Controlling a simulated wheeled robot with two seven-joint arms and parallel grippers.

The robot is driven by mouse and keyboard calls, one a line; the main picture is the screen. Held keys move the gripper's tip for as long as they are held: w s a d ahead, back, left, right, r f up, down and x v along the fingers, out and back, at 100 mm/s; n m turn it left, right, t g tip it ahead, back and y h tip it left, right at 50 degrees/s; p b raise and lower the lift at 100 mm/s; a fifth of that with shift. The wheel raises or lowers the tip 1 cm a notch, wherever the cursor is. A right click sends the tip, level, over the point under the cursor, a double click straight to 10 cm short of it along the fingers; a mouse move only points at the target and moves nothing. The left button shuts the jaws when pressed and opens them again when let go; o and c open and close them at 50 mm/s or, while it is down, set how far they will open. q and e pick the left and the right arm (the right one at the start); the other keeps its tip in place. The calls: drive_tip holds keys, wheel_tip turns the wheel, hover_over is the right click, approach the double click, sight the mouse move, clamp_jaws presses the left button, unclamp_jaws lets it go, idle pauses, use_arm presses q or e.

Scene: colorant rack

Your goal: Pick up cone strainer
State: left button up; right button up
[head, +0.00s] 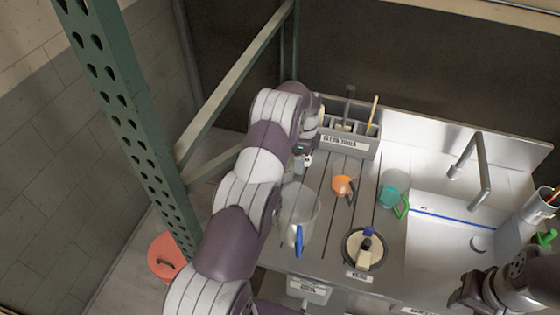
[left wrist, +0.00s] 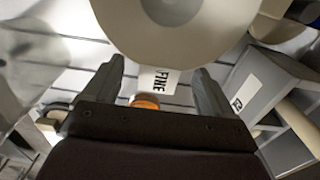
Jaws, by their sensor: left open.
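In the left wrist view, a pale cone strainer (left wrist: 185,30) fills the top centre. Its white tab, marked FINE (left wrist: 160,82), hangs between my left gripper's fingers (left wrist: 160,85). The two fingers are apart, one on each side of the tab, and I see no contact with it. In the head view my left gripper (head: 303,155) is mostly hidden under my arm, left of the grey tool holder, and the strainer cannot be made out clearly there. My right arm shows at the lower right; its fingertips cannot be made out.
The grey tool holder (head: 347,144) stands at the back of the steel counter. An orange cup (head: 343,185), a teal cup (head: 391,192), a clear pitcher with a blue handle (head: 299,240) and a round lidded can (head: 350,262) stand nearby. The sink (head: 450,255) is to the right.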

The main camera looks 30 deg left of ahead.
sight(290, 165)
use_arm(q)
wheel_tip(290, 165, down, 3)
drive_tip(key=shift+r+p, duration=0.1)
drive_tip(key=shift+p, duration=0.3)
drive_tip(key=shift+f, duration=0.45)
drive_tip(key=c, duration=1.2)
drive_tip(key=shift+o, duration=0.2)
